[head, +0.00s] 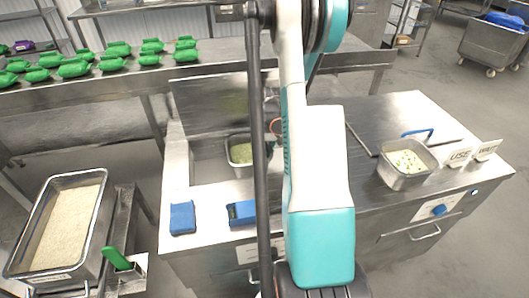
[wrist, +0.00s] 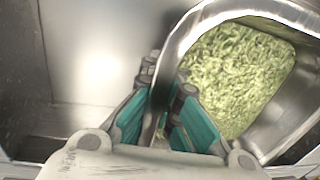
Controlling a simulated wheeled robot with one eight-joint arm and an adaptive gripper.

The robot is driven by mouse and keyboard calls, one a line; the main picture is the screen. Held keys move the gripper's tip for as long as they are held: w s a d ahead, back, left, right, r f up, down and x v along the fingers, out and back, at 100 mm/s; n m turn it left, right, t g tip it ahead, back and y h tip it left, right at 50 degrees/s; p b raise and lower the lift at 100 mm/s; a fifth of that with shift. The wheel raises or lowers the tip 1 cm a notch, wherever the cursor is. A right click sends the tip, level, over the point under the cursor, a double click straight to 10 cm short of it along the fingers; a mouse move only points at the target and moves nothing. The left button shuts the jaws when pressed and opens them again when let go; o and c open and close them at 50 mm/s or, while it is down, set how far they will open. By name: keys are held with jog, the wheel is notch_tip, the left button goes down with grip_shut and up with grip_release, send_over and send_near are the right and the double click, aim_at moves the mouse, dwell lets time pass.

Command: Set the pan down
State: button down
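The metal pan (head: 241,170), holding pale green food, is in the recessed bay of the steel counter in the head view. In the wrist view the pan (wrist: 184,34) fills the right side and looks tilted in the picture. My gripper (wrist: 166,82) has its two teal fingers on either side of the pan's near wall, shut on its rim. In the head view my arm hides most of the gripper. Whether the pan's base touches the bay floor cannot be told.
A second pan (head: 407,181) of pale food stands on the right counter by the USE (head: 460,156) and WASTE (head: 487,149) signs. Blue boxes (head: 182,218) sit on the counter's front edge. A rice tray (head: 101,235) stands at left; green packs (head: 75,69) lie on the back table.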

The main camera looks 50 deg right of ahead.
aim_at(268, 144)
jog(key=shift+f+b, duration=0.55)
jog(key=shift+f, duration=1.25)
jog(key=shift+f, duration=0.15)
jog(key=c, duration=1.8)
grip_release()
jog(key=r+p, duration=0.1)
jog(key=r, duration=0.3)
jog(key=r+p, duration=0.1)
jog(key=r, duration=0.3)
jog(key=s+d+r+p, duration=0.1)
jog(key=r+p, duration=0.1)
jog(key=r, duration=0.2)
jog(key=shift+r, duration=0.1)
